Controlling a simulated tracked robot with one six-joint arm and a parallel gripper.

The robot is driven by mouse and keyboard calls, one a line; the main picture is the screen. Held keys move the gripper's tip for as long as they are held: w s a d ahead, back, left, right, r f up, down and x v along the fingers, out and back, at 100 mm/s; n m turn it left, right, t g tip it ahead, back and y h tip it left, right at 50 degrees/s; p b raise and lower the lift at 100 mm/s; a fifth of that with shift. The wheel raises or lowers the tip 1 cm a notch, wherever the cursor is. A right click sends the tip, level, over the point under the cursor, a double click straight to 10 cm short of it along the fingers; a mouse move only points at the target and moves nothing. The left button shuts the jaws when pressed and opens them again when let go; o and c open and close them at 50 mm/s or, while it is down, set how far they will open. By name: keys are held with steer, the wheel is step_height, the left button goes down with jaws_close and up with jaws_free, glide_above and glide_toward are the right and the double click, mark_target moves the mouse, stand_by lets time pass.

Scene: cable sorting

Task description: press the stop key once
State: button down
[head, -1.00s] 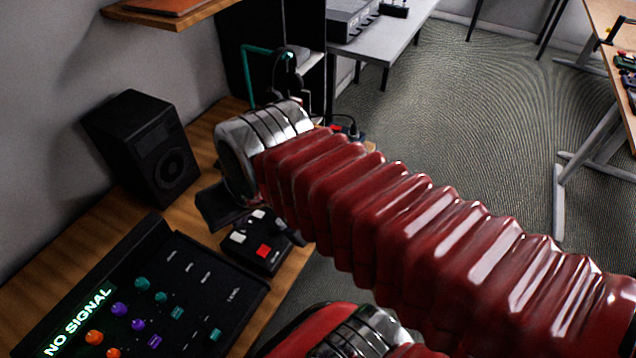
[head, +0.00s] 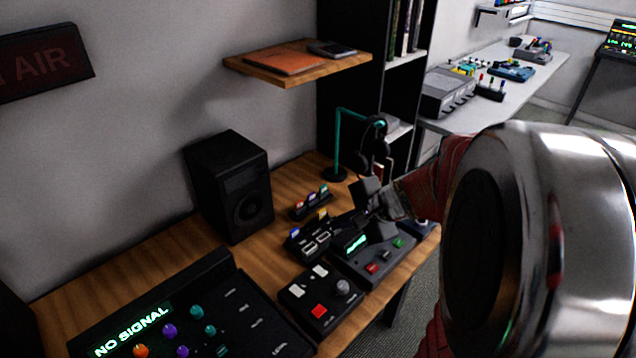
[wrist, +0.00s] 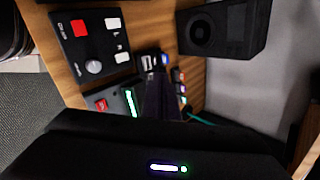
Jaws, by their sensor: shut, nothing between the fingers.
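Two devices on the wooden desk carry red keys, and I cannot read which one is the stop key. A black recorder-like box (head: 388,253) has a lit green display, a red key (head: 372,268) and a green key (head: 398,243). Nearer, a black control box (head: 322,299) has a large red key (head: 319,311), two white keys and a grey knob. Both show in the wrist view, with the red key of the display box (wrist: 101,104) left of my fingers. My gripper (head: 338,222) is shut and empty, above and beside the display box, partly covering it; it also shows in the wrist view (wrist: 160,80).
A NO SIGNAL mixer (head: 235,315) fills the desk's near part. A black speaker (head: 230,187) stands at the left. A small hub (head: 308,240) and a card rack (head: 311,203) sit close to my gripper. A headphone stand (head: 340,150) is behind, below a wall shelf (head: 255,66).

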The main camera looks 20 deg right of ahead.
mark_target(389, 257)
steer(key=d+f+m+h, duration=0.1)
steer(key=d+f+m, duration=0.3)
steer(key=d, duration=0.4)
steer(key=d+f+m+t+h, duration=0.1)
steer(key=d+f+m, duration=0.3)
steer(key=d, duration=0.4)
steer(key=shift+s+d+m+t+h, duration=0.3)
steer(key=shift+s+d+m+h, duration=0.1)
steer(key=shift+m, duration=0.3)
steer(key=shift+f, duration=4.35)
steer(key=shift+f, duration=0.2)
steer(key=shift+f, duration=0.2)
steer(key=shift+f, duration=0.35)
steer(key=shift+r, duration=0.8)
